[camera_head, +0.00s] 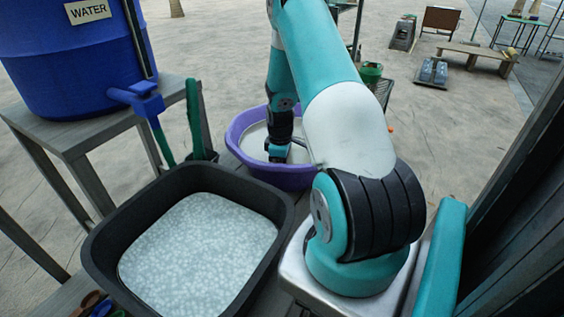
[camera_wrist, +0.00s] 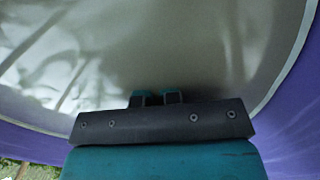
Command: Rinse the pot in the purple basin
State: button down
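The purple basin (camera_head: 236,133) stands on the far side of the black tub and holds cloudy greyish water. In the wrist view its purple wall (camera_wrist: 300,95) curves around the pale water, with light and dark reflections. My gripper (camera_head: 277,150) points down inside the basin's outline, at or just above the water; I cannot tell whether it touches. In the wrist view the two fingertips (camera_wrist: 157,98) are close together with a narrow gap, and no object shows between them. I cannot make out a pot in either view; my arm covers part of the basin.
A black tub (camera_head: 100,245) of pale, bubbly water is in front of the basin. A blue WATER barrel (camera_head: 65,65) with a tap (camera_head: 145,98) stands on a wooden stand (camera_head: 75,145) at left. A dark wall rises at right.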

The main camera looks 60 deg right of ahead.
jog(key=shift+w+a, duration=0.3)
jog(key=shift+a, duration=0.1)
jog(key=shift+s+d, duration=0.8)
jog(key=shift+d, duration=0.2)
jog(key=shift+w+a, duration=0.8)
jog(key=shift+a, duration=0.2)
jog(key=shift+s+d, duration=0.8)
jog(key=shift+d, duration=0.2)
jog(key=shift+w+a, duration=0.8)
jog(key=shift+a, duration=0.2)
jog(key=shift+s+d, duration=0.4)
jog(key=shift+d, duration=0.1)
